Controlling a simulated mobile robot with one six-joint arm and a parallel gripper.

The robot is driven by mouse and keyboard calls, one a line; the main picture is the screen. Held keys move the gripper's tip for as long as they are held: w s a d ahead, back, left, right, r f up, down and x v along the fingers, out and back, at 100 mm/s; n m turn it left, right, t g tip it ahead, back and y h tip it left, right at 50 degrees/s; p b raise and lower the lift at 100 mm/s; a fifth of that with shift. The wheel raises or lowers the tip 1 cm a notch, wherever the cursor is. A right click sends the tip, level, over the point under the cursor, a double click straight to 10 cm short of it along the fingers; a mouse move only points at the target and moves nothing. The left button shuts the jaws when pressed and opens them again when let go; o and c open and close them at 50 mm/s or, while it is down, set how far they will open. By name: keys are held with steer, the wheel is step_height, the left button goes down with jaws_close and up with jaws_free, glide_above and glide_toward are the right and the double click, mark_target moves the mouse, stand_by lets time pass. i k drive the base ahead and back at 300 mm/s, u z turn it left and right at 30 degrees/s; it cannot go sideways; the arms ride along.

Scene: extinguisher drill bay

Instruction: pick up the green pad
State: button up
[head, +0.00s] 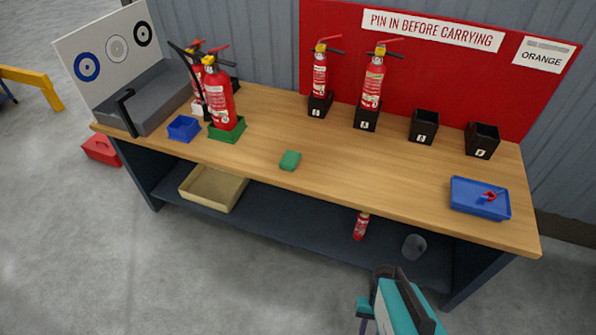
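The green pad (290,160) is a small, thick block lying flat on the wooden bench top (330,165), near the front edge and left of the middle. Nothing touches it and its top is fully in view. Part of my arm, teal, white and black, shows at the bottom edge, in front of the bench and well to the lower right of the pad. I cannot make out gripper fingers in this view.
A fire extinguisher (220,95) stands in a green base left of the pad, beside a small blue bin (184,128). Two extinguishers and black holders (424,126) line the back. A blue tray (465,195) with a red item sits right. Bench around the pad is clear.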

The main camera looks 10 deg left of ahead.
mark_target(289, 161)
steer(key=z, duration=0.15)
steer(key=k, duration=0.95)
steer(key=u, duration=1.6)
steer(key=i, duration=1.65)
steer(key=u, duration=0.05)
